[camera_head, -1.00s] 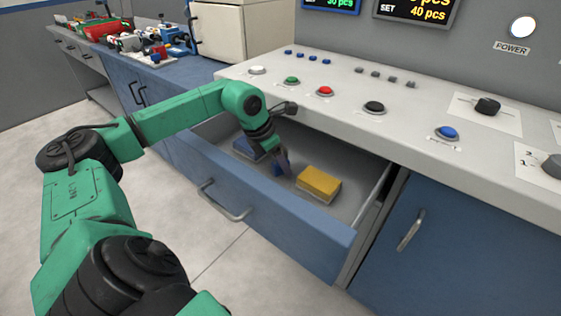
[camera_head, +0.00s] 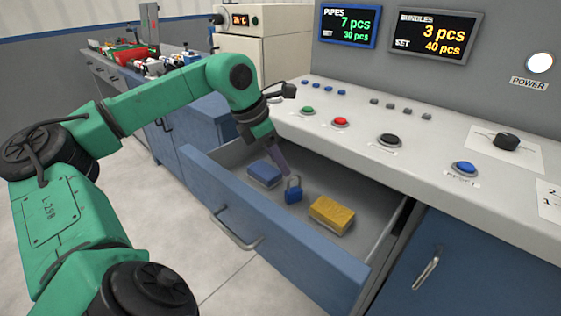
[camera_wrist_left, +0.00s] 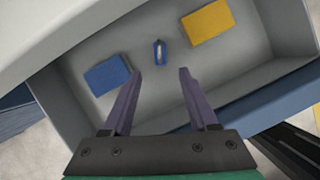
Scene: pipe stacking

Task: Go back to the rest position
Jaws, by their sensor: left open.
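My left gripper (camera_head: 284,172) is over the open drawer in the head view, pointing down. In the left wrist view its two purple fingers (camera_wrist_left: 156,92) are spread apart with nothing between them. A small blue padlock (camera_head: 293,193) lies in the drawer just beyond the fingertips; it also shows in the left wrist view (camera_wrist_left: 160,53), apart from the fingers. A blue box (camera_head: 264,174) lies on one side of it and a yellow box (camera_head: 331,214) on the other. My right gripper is not seen.
The drawer (camera_head: 290,249) is pulled out below the grey control panel (camera_head: 440,165), which has several buttons and a knob. A closed blue cabinet door (camera_head: 455,270) is at right. A cream oven-like box (camera_head: 260,70) and a bench with tools stand behind. Clear floor lies in front.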

